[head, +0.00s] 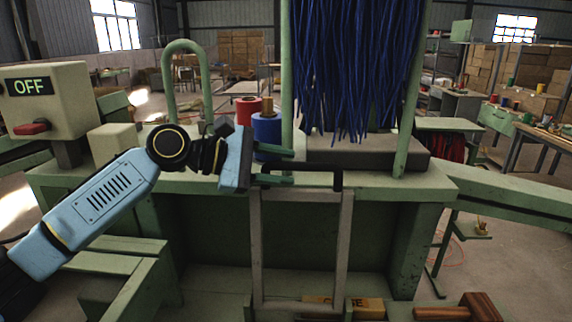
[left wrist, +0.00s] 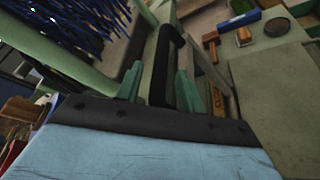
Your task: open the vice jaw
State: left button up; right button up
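My left gripper (head: 280,167) is at the left part of this bar. In the left wrist view, its two green fingers (left wrist: 158,88) stand apart, one on each side of the black bar (left wrist: 163,62), with gaps visible. The gripper looks open around the bar, not clamped. A dark grey block (head: 365,152) sits below the hanging blue bristles (head: 355,60); I cannot tell which part is the vice jaw. My right gripper is not in view.
Red (head: 247,110) and blue (head: 268,132) spools stand behind my left gripper. A control box (head: 50,95) reading OFF is at left. Green posts flank the bristles.

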pick_arm(q)
jog(key=shift+w+d+f, duration=0.2)
jog(key=shift+d, duration=0.4)
grip_shut()
jog(key=shift+r, duration=0.1)
